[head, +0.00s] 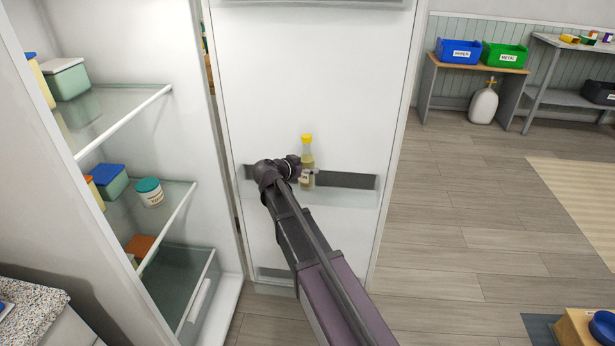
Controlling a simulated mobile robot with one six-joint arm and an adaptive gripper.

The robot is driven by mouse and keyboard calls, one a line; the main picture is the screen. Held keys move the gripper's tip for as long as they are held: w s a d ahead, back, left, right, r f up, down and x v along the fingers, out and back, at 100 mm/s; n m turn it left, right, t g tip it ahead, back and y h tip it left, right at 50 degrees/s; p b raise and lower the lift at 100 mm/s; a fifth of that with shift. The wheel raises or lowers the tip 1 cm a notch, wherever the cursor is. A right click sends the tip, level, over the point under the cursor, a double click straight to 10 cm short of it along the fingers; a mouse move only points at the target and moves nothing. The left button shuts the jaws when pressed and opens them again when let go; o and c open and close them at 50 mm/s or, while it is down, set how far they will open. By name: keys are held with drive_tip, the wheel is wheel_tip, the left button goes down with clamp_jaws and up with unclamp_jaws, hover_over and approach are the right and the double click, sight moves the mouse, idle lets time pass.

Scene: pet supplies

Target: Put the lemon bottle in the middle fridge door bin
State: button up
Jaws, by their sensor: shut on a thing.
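The lemon bottle (307,157) has a yellow cap and a clear body with pale yellow liquid. It is upright in front of the open fridge door, at the middle door bin (350,196). Its lower part overlaps the bin in the head view; I cannot tell whether its base touches the bin floor. My gripper (306,177) is shut on the bottle's lower body, reaching in from the left. My wrist hides part of the bin's left side.
The fridge shelves (130,105) at left hold several containers, including a teal-lidded jar (149,192). Another door bin (275,274) is lower down and one is at the top edge. The middle bin's right part looks empty. Open wood floor (470,220) lies right of the door.

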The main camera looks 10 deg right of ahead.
drive_tip(key=shift+f+b, duration=1.15)
drive_tip(key=shift+f, duration=0.3)
drive_tip(key=o, duration=1.1)
drive_tip(key=shift+f, duration=0.1)
drive_tip(key=shift+r, duration=0.2)
drive_tip(key=p+v, duration=0.4)
drive_tip(key=v, duration=0.8)
drive_tip(key=shift+p, duration=0.35)
